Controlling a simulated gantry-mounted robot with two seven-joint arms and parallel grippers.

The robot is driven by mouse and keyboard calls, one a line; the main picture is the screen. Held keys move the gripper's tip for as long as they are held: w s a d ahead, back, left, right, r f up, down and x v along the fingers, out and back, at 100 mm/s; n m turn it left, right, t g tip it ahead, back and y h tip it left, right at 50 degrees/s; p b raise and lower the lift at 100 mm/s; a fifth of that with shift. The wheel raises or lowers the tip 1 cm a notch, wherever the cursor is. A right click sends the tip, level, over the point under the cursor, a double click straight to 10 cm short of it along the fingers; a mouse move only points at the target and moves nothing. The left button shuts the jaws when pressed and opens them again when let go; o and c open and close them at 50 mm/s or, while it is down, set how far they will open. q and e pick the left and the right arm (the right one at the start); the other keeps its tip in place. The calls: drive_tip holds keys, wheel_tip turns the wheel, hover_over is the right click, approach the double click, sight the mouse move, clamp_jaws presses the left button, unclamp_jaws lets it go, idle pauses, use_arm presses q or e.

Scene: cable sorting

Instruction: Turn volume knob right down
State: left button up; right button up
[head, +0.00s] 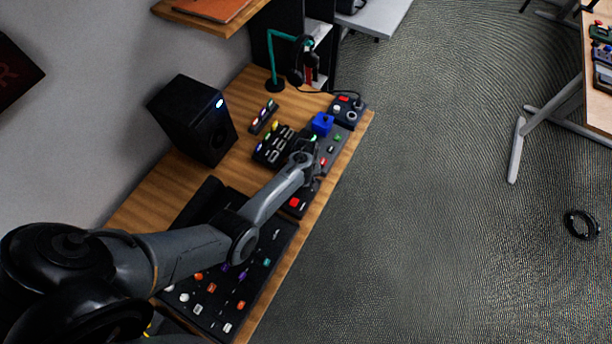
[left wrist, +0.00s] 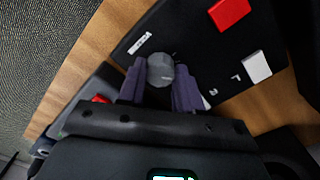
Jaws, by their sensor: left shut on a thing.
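The volume knob (left wrist: 160,70) is a round grey knob on a black panel (left wrist: 195,45). In the left wrist view my left gripper (left wrist: 160,88) has its two purple fingers on either side of the knob, shut on it. In the head view my left arm reaches across the desk to a small black panel with a red button (head: 294,202); the knob is hidden there. My right gripper is not in view.
The same panel bears a red button (left wrist: 229,12) and a white one (left wrist: 257,66). A grey panel (head: 330,147) with a blue block (head: 322,123) stands behind. A speaker (head: 195,120), headphone stand (head: 275,65) and black mat with several connectors (head: 250,285) share the wooden desk.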

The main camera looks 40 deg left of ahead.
use_arm(q)
drive_tip(key=n+p, duration=0.1)
drive_tip(key=n, duration=0.3)
drive_tip(key=shift+n, duration=0.3)
drive_tip(key=n, duration=0.4)
drive_tip(key=shift+n, duration=0.9)
drive_tip(key=o, duration=1)
drive_tip(key=shift+o, duration=0.2)
drive_tip(key=shift+r, duration=0.1)
